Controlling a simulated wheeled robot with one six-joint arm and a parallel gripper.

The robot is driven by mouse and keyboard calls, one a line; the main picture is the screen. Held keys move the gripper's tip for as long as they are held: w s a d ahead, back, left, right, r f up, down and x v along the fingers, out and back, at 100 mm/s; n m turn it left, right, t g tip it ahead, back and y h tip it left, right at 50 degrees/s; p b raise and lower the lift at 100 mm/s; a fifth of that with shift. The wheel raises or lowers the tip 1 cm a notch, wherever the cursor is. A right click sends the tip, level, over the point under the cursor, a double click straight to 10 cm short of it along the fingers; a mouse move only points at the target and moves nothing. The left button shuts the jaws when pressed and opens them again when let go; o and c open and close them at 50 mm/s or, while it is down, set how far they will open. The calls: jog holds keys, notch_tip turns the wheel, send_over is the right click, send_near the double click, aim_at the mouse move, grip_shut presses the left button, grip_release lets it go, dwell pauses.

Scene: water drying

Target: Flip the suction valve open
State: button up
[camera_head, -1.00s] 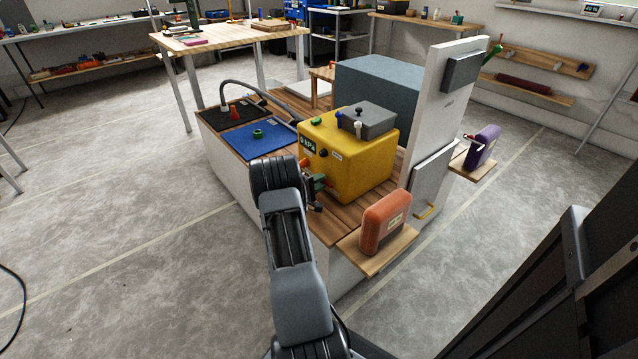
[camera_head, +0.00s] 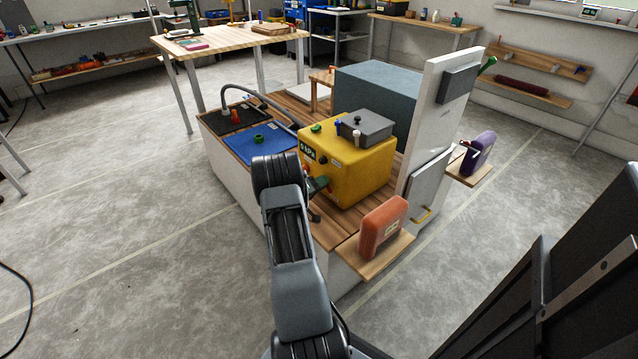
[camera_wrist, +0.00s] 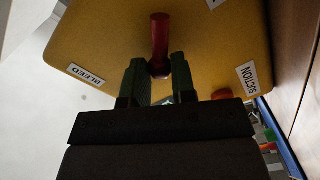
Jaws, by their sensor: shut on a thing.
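The yellow box (camera_head: 362,172) stands on the wooden top of the bench, with a small display (camera_head: 308,152) on its near-left face. In the wrist view its face (camera_wrist: 100,45) carries a BLEED label (camera_wrist: 87,75) and a SUCTION label (camera_wrist: 247,78). A red lever (camera_wrist: 160,38) sticks out between the labels, and a red knob (camera_wrist: 222,94) lies just below SUCTION. My gripper (camera_wrist: 157,72) is at the face, its green fingers on either side of the red lever's end, shut on it. The fingertip contact is dark in the wrist view. My gripper's green fingers (camera_head: 320,184) show partly behind my arm.
A grey lidded container (camera_head: 366,128) and a green ring (camera_head: 316,128) sit on the box. A blue mat (camera_head: 240,150) lies to its left. An orange block (camera_head: 382,226) stands on a side shelf at front right, and a white upright panel (camera_head: 437,130) rises behind. The floor is open at left.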

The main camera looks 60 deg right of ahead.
aim_at(336, 180)
jog(key=m, duration=0.1)
jog(key=s+m, duration=0.1)
jog(key=m, duration=0.1)
jog(key=r+m, duration=0.1)
jog(key=shift+s+a+r+m, duration=0.1)
jog(key=shift+s+a+m, duration=0.1)
jog(key=shift+s+m, duration=0.1)
jog(key=m, duration=0.1)
jog(key=s+m, duration=0.1)
jog(key=m, duration=0.1)
jog(key=s+m+b, duration=0.1)
jog(key=m, duration=0.1)
jog(key=shift+a+r+h, duration=0.2)
jog(key=shift+a+h, duration=0.1)
jog(key=shift+a, duration=0.05)
jog(key=o, duration=0.9)
jog(key=shift+o, duration=0.2)
jog(key=shift+a, duration=0.15)
jog(key=p+v, duration=0.3)
jog(key=v, duration=1)
jog(key=shift+a, duration=0.25)
jog(key=shift+w+r, duration=0.1)
jog(key=shift+r, duration=0.05)
